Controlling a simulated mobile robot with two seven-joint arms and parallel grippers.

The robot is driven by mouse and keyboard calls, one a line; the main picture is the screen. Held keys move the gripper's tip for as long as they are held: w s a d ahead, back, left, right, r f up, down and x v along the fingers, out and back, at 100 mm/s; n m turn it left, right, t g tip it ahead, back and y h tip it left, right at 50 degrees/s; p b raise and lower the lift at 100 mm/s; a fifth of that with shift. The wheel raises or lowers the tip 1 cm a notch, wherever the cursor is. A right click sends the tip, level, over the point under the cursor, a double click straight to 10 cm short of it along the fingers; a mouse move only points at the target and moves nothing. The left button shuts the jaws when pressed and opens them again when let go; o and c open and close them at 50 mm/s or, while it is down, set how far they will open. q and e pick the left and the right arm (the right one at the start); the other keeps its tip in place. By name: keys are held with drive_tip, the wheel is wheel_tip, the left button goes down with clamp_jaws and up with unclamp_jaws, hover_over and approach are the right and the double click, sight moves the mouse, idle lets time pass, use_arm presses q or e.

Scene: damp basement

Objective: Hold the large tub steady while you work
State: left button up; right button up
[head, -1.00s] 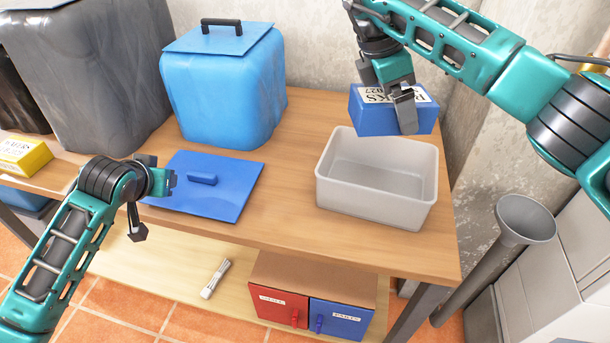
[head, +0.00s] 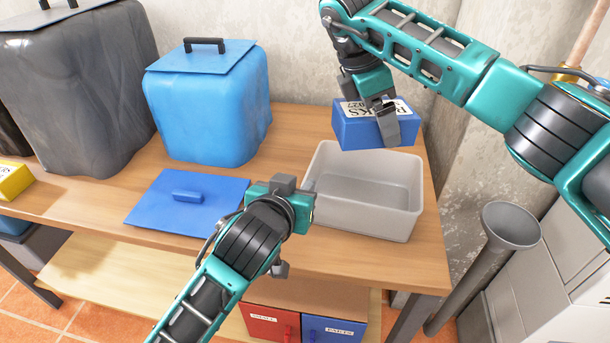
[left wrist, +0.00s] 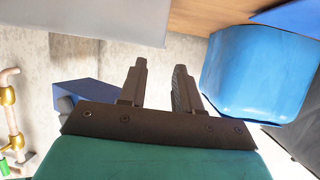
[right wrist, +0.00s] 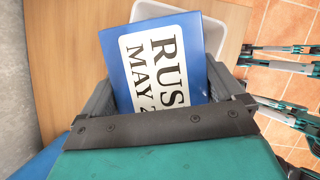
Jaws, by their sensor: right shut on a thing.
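The large tub (head: 366,214) is an open, empty, pale grey box standing upright on the wooden table. Its wall also shows at the top of the left wrist view (left wrist: 95,20). My left gripper (head: 284,183) is beside the tub's left wall. Its fingers are apart with nothing between them in the left wrist view (left wrist: 158,85); I cannot tell whether it touches the wall. My right gripper (head: 385,120) is shut on a blue box (head: 357,133) with a white label, above the tub's back edge. In the right wrist view the box (right wrist: 190,88) reads "RUS" and "MAY".
A blue lid (head: 160,211) lies flat left of the tub. A lidded blue bin (head: 207,118) and a large grey bin (head: 75,95) stand behind. A yellow box (head: 12,180) is far left. A grey funnel-topped pipe (head: 480,270) stands right of the table (head: 300,125).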

sight(382, 193)
use_arm(q)
drive_tip(key=x, duration=0.9)
drive_tip(key=shift+w+f, duration=0.1)
drive_tip(key=shift+f, duration=0.05)
drive_tip(key=shift+c, duration=0.4)
clamp_jaws()
use_arm(e)
drive_tip(key=d+f+m, duration=0.1)
drive_tip(key=f, duration=0.3)
drive_tip(key=d+f+m+g, duration=0.1)
drive_tip(key=f+m, duration=0.1)
drive_tip(key=f, duration=0.2)
drive_tip(key=s+d+f+m+g, duration=0.1)
drive_tip(key=f+m, duration=0.1)
drive_tip(key=f, duration=0.3)
drive_tip(key=shift+s, duration=0.1)
drive_tip(key=shift+f, duration=2.2)
